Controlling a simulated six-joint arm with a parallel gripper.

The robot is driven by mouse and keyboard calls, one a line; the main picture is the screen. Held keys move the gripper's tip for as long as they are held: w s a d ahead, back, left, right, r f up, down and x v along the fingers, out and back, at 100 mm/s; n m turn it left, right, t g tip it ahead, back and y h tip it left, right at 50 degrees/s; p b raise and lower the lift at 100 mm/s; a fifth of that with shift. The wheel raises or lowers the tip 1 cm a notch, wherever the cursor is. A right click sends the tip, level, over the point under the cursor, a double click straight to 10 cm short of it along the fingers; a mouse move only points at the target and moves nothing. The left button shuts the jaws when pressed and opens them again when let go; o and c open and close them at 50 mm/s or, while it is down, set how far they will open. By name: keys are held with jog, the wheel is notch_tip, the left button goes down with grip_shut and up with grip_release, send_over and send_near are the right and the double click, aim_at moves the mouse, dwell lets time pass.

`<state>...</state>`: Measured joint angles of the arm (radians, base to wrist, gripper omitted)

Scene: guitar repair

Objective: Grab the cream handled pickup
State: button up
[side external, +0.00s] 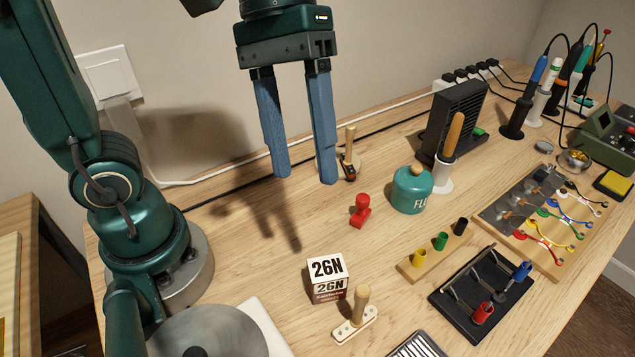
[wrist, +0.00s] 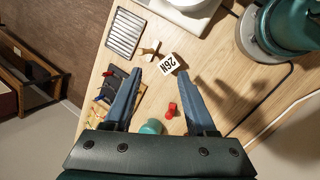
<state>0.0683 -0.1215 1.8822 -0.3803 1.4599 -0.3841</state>
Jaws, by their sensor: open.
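The cream pickup (side external: 355,325) lies on the front part of the bench, with a light wooden handle standing up from it. It also shows in the wrist view (wrist: 150,49), just beyond the fingertips. My gripper (side external: 304,179) is open and empty, with its blue fingers pointing down, high above the bench and farther back than the pickup. In the wrist view my gripper (wrist: 160,73) has a wide gap between its fingers. A second wooden-handled piece with a dark base (side external: 349,165) stands farther back, right of the fingers.
A white 26N box (side external: 328,279) stands close to the pickup's left. A red piece (side external: 361,211), a teal flux pot (side external: 412,190) and a wooden strip with coloured pegs (side external: 438,250) are nearby. A black tray (side external: 465,311) lies right, a slotted metal tray (side external: 418,346) in front.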

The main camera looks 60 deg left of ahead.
aim_at(361, 304)
jog(key=w+d+n+g+h, duration=0.3)
jog(key=d+n+g+h, duration=0.2)
jog(key=d+g, duration=0.3)
notch_tip(361, 304, down, 14)
jog(key=shift+s+d+r, duration=0.1)
jog(key=shift+s+r, duration=0.05)
jog(key=shift+r, duration=0.05)
jog(key=shift+y, duration=0.3)
jog(key=shift+x, duration=2.55)
jog(key=shift+f, duration=0.15)
grip_shut()
